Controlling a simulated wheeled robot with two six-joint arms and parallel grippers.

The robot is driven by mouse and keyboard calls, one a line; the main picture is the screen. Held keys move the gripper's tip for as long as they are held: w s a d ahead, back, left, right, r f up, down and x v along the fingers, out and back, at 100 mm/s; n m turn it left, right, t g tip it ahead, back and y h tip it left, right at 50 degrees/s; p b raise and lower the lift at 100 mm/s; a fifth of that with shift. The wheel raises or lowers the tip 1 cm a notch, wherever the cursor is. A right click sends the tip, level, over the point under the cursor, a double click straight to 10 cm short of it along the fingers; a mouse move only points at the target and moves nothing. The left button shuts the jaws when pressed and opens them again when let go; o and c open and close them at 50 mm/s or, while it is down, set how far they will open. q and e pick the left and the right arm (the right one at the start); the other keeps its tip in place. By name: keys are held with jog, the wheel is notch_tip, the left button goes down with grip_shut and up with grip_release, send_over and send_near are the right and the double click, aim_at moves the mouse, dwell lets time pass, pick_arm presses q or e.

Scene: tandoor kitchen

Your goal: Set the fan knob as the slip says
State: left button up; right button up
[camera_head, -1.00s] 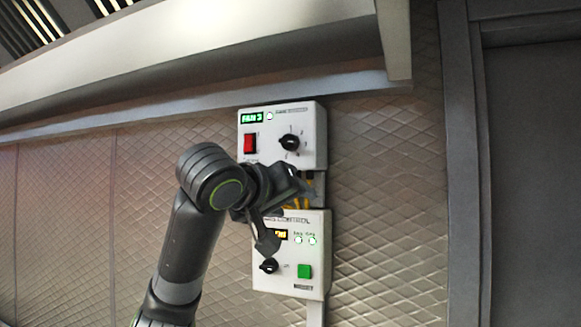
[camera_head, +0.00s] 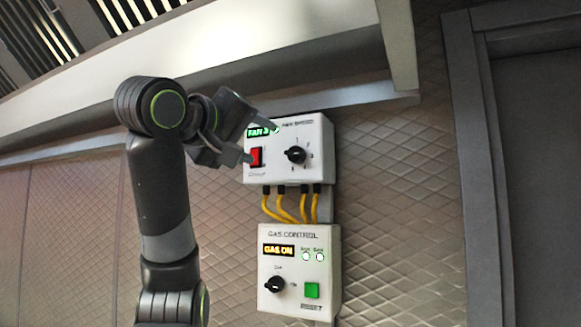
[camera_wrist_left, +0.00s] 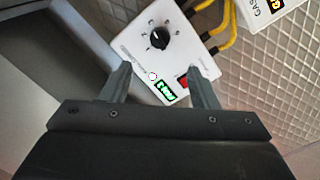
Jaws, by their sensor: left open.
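The fan knob (camera_head: 296,155) is black and round, on the white fan speed box (camera_head: 318,135) on the wall. The box also has a green display (camera_head: 257,132) reading FAN 3, partly covered, and a red switch (camera_head: 257,156). My left gripper (camera_head: 262,143) is open and empty in front of the box's left side, apart from the knob. In the left wrist view the knob (camera_wrist_left: 159,40) lies beyond the open fingers (camera_wrist_left: 158,69), with the display (camera_wrist_left: 167,90) between them. No slip can be made out. My right gripper is not in view.
Below, a gas control box (camera_head: 310,270) has its own black knob (camera_head: 275,285), a GAS ON display and a green button (camera_head: 312,290). Yellow cables (camera_head: 290,207) join the boxes. A pale ledge (camera_head: 270,60) overhangs above; the wall to the right is clear.

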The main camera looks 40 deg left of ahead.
aim_at(291, 153)
pick_arm(q)
jog(key=p+x, duration=0.5)
jog(key=x, duration=0.6)
jog(key=shift+a+r, duration=0.1)
jog(key=shift+w+a, duration=0.1)
jog(key=shift+w, duration=0.55)
jog(key=shift+c, duration=0.3)
jog(key=c, duration=0.9)
